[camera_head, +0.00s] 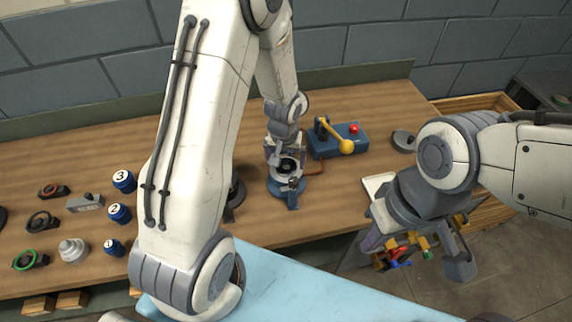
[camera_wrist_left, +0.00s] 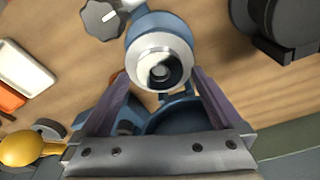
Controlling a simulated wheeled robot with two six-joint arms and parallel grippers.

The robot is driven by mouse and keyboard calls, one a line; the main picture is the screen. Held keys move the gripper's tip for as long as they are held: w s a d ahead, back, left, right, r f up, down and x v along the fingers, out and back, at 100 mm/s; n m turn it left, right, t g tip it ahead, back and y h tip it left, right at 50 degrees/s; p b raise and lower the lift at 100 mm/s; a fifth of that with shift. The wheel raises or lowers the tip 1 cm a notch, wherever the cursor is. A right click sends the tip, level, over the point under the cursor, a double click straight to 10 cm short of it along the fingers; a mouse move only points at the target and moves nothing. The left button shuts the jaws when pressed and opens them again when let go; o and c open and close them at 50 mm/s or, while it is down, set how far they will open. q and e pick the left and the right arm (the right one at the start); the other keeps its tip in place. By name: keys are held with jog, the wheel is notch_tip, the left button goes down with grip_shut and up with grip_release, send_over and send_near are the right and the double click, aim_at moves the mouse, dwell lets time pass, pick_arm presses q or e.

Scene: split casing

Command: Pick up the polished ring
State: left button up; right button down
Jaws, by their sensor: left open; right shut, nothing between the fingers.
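In the left wrist view a shiny silver ring (camera_wrist_left: 152,45) sits around the end of a blue cylindrical body (camera_wrist_left: 165,22), with a dark opening in its middle. My left gripper (camera_wrist_left: 160,92) is open, its two purple fingers reaching toward either side of the ring. I cannot tell whether they touch it. In the head view my left gripper (camera_head: 285,158) is over the blue stand (camera_head: 288,192) on the bench, and the arm hides much of the ring there. My right gripper (camera_head: 415,255) is shut and empty, off to the right beyond the bench edge.
A blue box (camera_head: 338,139) with a red button and a yellow-ball lever stands right of the stand. A dark round part (camera_wrist_left: 285,25) is close by. Numbered blue cylinders (camera_head: 120,213), a silver stepped part (camera_head: 72,249) and several dark clamps lie at the left.

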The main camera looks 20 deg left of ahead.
pick_arm(q)
jog(key=shift+w+f, duration=0.15)
jog(key=shift+f, duration=0.6)
jog(key=c, duration=1.3)
jog(key=shift+c, duration=0.7)
jog(key=shift+r, duration=0.1)
jog(key=shift+r, duration=0.1)
